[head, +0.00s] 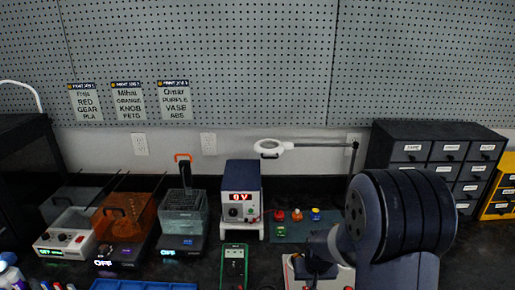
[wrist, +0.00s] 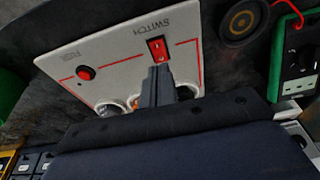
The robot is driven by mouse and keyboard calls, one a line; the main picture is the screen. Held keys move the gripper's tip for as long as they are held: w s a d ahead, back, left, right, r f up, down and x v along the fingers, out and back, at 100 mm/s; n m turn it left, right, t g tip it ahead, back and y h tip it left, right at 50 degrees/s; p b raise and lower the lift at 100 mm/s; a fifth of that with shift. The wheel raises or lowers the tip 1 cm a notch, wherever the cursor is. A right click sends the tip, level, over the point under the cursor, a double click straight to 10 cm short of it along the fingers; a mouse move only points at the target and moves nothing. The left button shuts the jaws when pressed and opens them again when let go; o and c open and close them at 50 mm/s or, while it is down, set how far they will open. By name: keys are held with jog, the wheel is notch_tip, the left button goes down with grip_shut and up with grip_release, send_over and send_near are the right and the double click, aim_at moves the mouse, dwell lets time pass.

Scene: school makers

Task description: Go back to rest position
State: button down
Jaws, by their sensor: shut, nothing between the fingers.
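My gripper (wrist: 158,74) is shut and empty. In the wrist view its fingertips are over a white panel (wrist: 118,62), right beside a red rocker switch (wrist: 157,49) marked SWITCH. I cannot tell whether they touch it. A round red part (wrist: 86,72) sits on the same panel. In the head view my gripper (head: 312,272) points down over the white panel (head: 290,272) at the bottom. My dark arm covers the lower right and hides part of the panel.
A green meter (head: 233,266) lies left of the panel; a power supply (head: 241,201) stands behind it. Small coloured knobs (head: 297,214) sit on a mat. A magnifier lamp (head: 269,148) reaches overhead. Drawer cabinets (head: 434,151) stand right, lidded devices (head: 124,219) left.

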jog(key=shift+w+r+p, duration=0.15)
jog(key=shift+r+p, duration=0.15)
jog(key=shift+p, duration=0.6)
